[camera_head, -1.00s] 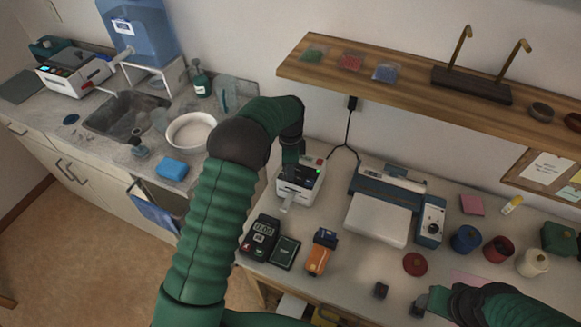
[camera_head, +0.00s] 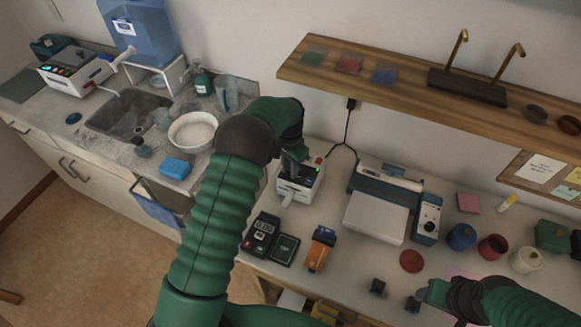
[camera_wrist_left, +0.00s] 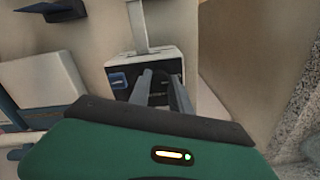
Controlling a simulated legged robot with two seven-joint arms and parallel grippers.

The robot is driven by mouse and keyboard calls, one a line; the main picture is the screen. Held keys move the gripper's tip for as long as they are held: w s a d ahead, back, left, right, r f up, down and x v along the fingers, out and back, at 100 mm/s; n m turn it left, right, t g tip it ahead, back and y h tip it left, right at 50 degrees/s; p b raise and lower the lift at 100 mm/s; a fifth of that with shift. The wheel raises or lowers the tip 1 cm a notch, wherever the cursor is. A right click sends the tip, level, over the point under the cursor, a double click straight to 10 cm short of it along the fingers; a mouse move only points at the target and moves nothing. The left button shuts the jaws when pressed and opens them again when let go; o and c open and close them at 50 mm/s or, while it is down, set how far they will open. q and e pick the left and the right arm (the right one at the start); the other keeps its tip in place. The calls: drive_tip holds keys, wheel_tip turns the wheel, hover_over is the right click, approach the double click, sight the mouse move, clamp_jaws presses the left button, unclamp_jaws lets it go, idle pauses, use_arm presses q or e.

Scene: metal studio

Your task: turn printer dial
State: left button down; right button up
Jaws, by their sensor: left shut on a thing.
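The small white label printer (camera_head: 290,189) with a dark face stands on the counter, a paper strip coming out of it. It also shows in the left wrist view (camera_wrist_left: 185,64). My left gripper (camera_head: 294,168) reaches down to it, and its arm hides part of it. In the left wrist view its two fingers (camera_wrist_left: 160,80) close on the dark round dial (camera_wrist_left: 160,74) on the printer's dark face. The dial is mostly hidden between the fingers. My right gripper (camera_head: 416,300) is low over the counter at the right, small and dark, its opening unclear.
A blue and white machine (camera_head: 384,205) stands right of the printer. A card terminal (camera_head: 262,232) and an orange device (camera_head: 319,250) lie in front. Several spools (camera_head: 462,237) stand at the right. A wooden shelf (camera_head: 420,90) runs above.

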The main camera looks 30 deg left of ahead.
use_arm(q)
drive_tip(key=shift+n, duration=0.3)
drive_tip(key=c, duration=1.2)
unclamp_jaws()
wheel_tip(320, 180, up, 17)
drive_tip(key=shift+a+f+b, duration=0.1)
drive_tip(key=shift+f+b, duration=0.05)
drive_tip(key=shift+b, duration=0.3)
